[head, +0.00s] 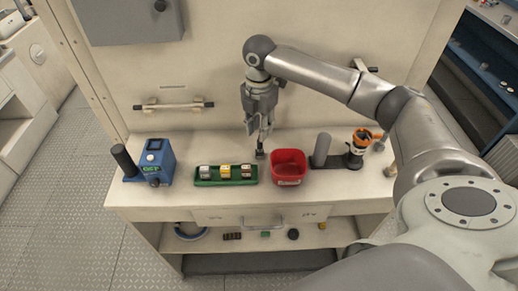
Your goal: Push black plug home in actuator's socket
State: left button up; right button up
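My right gripper (261,133) points down over the middle of the bench, between the green tray and the red bin. A small dark piece (261,154) shows right below its fingertips, at the bench top. It may be the black plug, but it is too small to tell, and I cannot tell whether the fingers hold it. A black-and-orange device (362,141) stands on a dark base beside a grey cylinder (321,150) at the right. It may be the actuator; I cannot make out its socket. My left gripper is not in view.
A green tray (226,183) with several small blocks and a red bin (288,180) stand on the bench (190,195). A blue device (157,160) and a black cylinder (125,160) stand at the left. A panel with handles rises behind. Small items lie on the shelf below.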

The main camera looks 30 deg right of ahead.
aim_at(260, 147)
jog(key=shift+f, duration=0.65)
notch_tip(260, 147, down, 4)
jog(key=shift+s+f+p, duration=0.1)
jog(key=shift+f+p, duration=0.1)
jog(key=shift+p, duration=0.8)
jog(key=shift+f, duration=0.2)
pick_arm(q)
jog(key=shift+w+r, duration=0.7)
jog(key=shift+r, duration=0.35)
pick_arm(e)
grip_shut()
